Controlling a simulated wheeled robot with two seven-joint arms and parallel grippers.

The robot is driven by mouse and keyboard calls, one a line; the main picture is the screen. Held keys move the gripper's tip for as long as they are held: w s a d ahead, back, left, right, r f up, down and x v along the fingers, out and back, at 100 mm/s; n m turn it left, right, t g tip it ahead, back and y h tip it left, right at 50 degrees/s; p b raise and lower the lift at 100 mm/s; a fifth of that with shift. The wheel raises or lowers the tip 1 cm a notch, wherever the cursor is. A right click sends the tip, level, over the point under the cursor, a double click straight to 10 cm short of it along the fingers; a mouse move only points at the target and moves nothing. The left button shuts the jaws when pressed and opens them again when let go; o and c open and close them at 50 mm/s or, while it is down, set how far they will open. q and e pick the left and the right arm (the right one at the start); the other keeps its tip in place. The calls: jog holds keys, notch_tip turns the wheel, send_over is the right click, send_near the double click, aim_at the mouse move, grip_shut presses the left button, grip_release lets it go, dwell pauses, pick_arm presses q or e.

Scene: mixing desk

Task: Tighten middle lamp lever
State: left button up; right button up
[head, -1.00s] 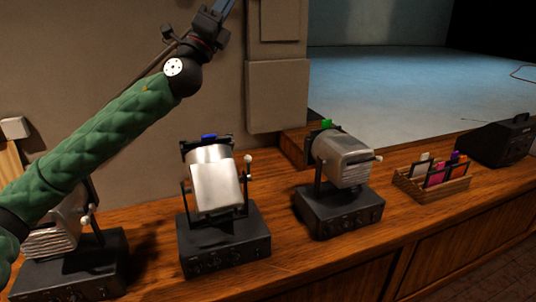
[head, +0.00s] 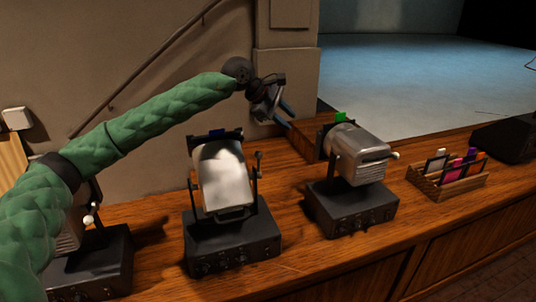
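The middle lamp (head: 222,175) has a pale silver head in a dark yoke. It stands on a black box base with knobs. Its lever (head: 258,160) sticks up at the right side of the yoke, its knob looking dark in shadow. My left gripper (head: 290,119) is above and to the right of that lever, apart from it. Its two bluish fingers point down and right with a gap between them, and nothing shows between them. My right gripper is not in view.
The right lamp (head: 355,152) with a green tab stands close to my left gripper. The left lamp (head: 66,235) is partly hidden by my green arm. A wooden box (head: 455,188) of coloured items and a black case (head: 505,140) are farther right. The wooden desk (head: 300,255) has clear room in front.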

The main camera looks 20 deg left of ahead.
pick_arm(q)
jog(key=a+f+m+g+y, duration=0.1)
jog(key=a+f+m+y, duration=0.1)
jog(key=a+f+y, duration=0.15)
jog(key=m+g+y, duration=0.2)
jog(key=y, duration=0.1)
send_over(258, 155)
jog(key=shift+w+a+f, duration=0.15)
jog(key=shift+a+f, duration=0.3)
jog(key=shift+f, duration=0.25)
jog(key=shift+a+f+m, duration=0.2)
jog(key=shift+m, duration=0.3)
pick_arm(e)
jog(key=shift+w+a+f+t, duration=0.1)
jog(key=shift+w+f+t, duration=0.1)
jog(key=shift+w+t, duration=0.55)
